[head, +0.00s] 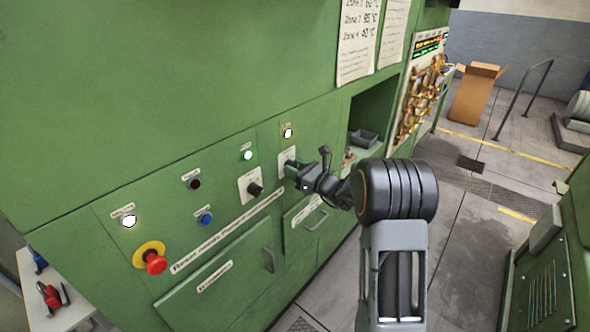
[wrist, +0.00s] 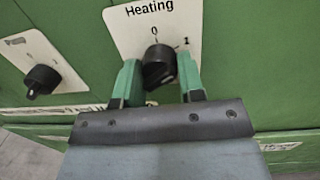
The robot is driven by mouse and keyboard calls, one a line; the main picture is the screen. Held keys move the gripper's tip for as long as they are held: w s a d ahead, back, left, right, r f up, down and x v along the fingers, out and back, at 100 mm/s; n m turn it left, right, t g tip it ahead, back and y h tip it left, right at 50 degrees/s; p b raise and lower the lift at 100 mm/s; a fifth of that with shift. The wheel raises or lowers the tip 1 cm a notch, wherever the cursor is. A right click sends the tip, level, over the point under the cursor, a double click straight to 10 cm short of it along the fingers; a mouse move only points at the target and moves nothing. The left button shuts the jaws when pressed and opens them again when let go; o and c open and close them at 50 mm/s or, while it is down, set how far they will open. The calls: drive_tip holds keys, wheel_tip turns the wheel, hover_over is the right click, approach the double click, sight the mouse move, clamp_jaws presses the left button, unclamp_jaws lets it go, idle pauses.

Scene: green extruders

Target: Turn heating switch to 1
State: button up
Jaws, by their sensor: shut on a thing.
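The heating switch is a black rotary knob (wrist: 158,64) on a white plate (wrist: 120,30) marked "Heating", with 0 at the top and 1 at the upper right. My gripper (wrist: 160,72) has its green fingers on either side of the knob, shut on it. The gap at the left finger is hard to judge. I cannot tell surely which mark the knob points at. In the head view my gripper (head: 291,171) reaches the right part of the green panel, and it hides the knob there; part of the white plate (head: 287,157) shows.
A second black knob (head: 255,189) on a white plate is left of my gripper. Drawers with handles lie below. Open floor is to the right.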

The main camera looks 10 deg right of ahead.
drive_tip(key=shift+r+m, duration=0.2)
drive_tip(key=shift+m, duration=0.3)
drive_tip(key=o, duration=0.8)
drive_tip(key=shift+d, duration=0.1)
drive_tip(key=shift+c, duration=0.2)
drive_tip(key=shift+o, duration=0.7)
drive_tip(key=shift+f, duration=0.15)
drive_tip(key=b+v, duration=0.3)
drive_tip(key=v, duration=1)
drive_tip(key=shift+s, duration=0.25)
drive_tip(key=shift+d, duration=0.1)
